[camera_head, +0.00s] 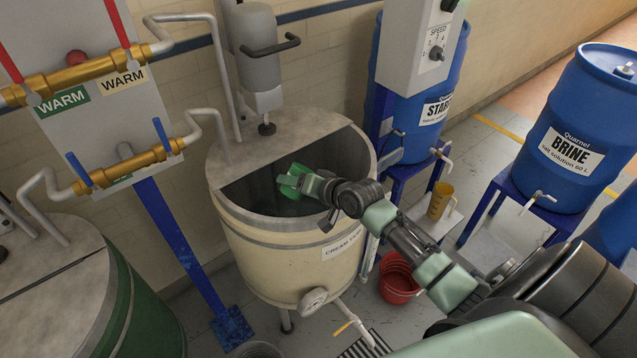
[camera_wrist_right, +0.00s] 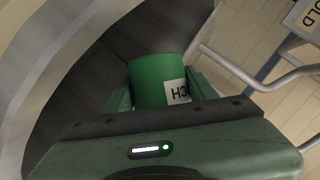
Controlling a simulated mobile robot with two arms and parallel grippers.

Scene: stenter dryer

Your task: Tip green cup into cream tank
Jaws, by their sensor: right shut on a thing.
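The cream tank (camera_head: 290,265) stands in the middle of the head view, with its top half open and a label on its front. My right gripper (camera_head: 296,186) is over the tank's opening, shut on the green cup (camera_head: 298,196). In the right wrist view the green cup (camera_wrist_right: 157,78) sits between the fingers of my right gripper (camera_wrist_right: 158,95), with a white label ending in "CH" upside down. The cup looks tilted; its inside and any contents are hidden. The tank's inside is dark. My left gripper is not in view.
A grey mixer motor (camera_head: 260,60) stands over the tank's back. Brass valves (camera_head: 105,70) and pipes are at left, above a green tank (camera_head: 125,310). Blue drums (camera_head: 580,130) stand on stands at right. A red bucket (camera_head: 398,280) and an amber jug (camera_head: 440,200) are right of the tank.

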